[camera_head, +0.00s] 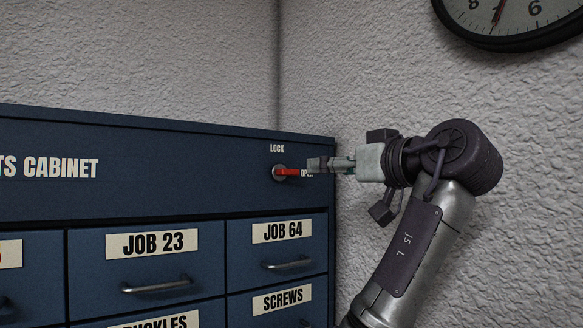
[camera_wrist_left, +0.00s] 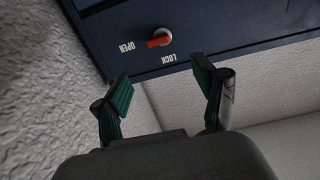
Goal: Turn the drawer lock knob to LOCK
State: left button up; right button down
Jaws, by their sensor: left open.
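The drawer lock knob (camera_head: 281,172) is a round grey boss with a red lever (camera_head: 290,172) at the upper right of the blue cabinet front. The lever points right, toward the OPEN mark, which the gripper partly hides; the LOCK mark (camera_head: 277,148) is above the knob. My left gripper (camera_head: 318,165) is just right of the lever, its fingers pointing at it. In the left wrist view the gripper (camera_wrist_left: 162,80) is open and empty, and the knob's red lever (camera_wrist_left: 158,42) shows ahead of the gap between the fingers, apart from them.
The blue cabinet (camera_head: 180,200) has labelled drawers below the knob, with metal handles such as the JOB 64 handle (camera_head: 287,264). A textured wall (camera_head: 360,80) stands behind and to the right. A clock (camera_head: 510,18) hangs at the upper right, clear of the arm.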

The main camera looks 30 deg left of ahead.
aim_at(291, 171)
pick_arm(q)
jog(key=p+x, duration=0.6)
jog(key=x, duration=0.7)
jog(key=shift+w+a, duration=0.2)
jog(key=shift+w, duration=0.05)
jog(key=c, duration=1.1)
jog(key=shift+c, duration=0.2)
